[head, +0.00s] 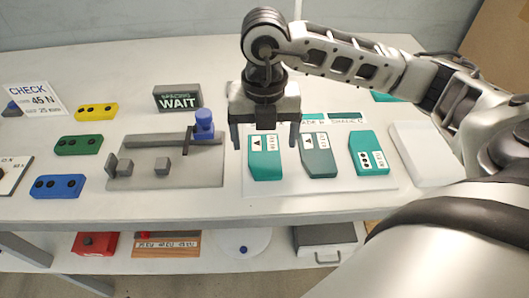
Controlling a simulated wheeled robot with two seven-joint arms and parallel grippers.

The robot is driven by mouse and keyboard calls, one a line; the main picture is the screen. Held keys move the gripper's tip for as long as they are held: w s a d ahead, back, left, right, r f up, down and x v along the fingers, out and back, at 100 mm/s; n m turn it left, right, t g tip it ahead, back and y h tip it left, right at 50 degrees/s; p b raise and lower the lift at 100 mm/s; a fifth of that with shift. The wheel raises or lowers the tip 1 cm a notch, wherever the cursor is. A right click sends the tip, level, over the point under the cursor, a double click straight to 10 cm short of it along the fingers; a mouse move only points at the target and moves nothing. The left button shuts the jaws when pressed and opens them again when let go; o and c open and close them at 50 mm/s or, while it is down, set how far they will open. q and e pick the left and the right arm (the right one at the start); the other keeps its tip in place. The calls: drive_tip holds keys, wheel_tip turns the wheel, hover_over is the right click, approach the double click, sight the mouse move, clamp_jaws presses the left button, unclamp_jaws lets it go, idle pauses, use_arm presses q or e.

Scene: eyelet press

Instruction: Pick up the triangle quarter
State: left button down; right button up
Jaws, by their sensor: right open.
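The left block (265,168) and the middle block (319,162) each carry a white label with a dark triangle. The right block (369,154) has a label with dark round marks. The small print on the labels is too small to read surely. My right gripper (265,146) points down with its fingers apart and empty. In the picture its fingers frame the upper end of the left block; I cannot tell the height between them. My left gripper is not in view.
A grey fixture (162,180) with a blue knob (204,124) stands left of the board, below a WAIT sign (178,97). Yellow (96,112), green (79,145) and blue (58,186) blocks lie at the left. A lower shelf holds a red box (95,244) and other items.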

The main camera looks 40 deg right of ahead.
sight(264, 153)
drive_tip(key=shift+f, duration=1.6)
drive_tip(key=c, duration=1.1)
drive_tip(key=shift+r, duration=0.15)
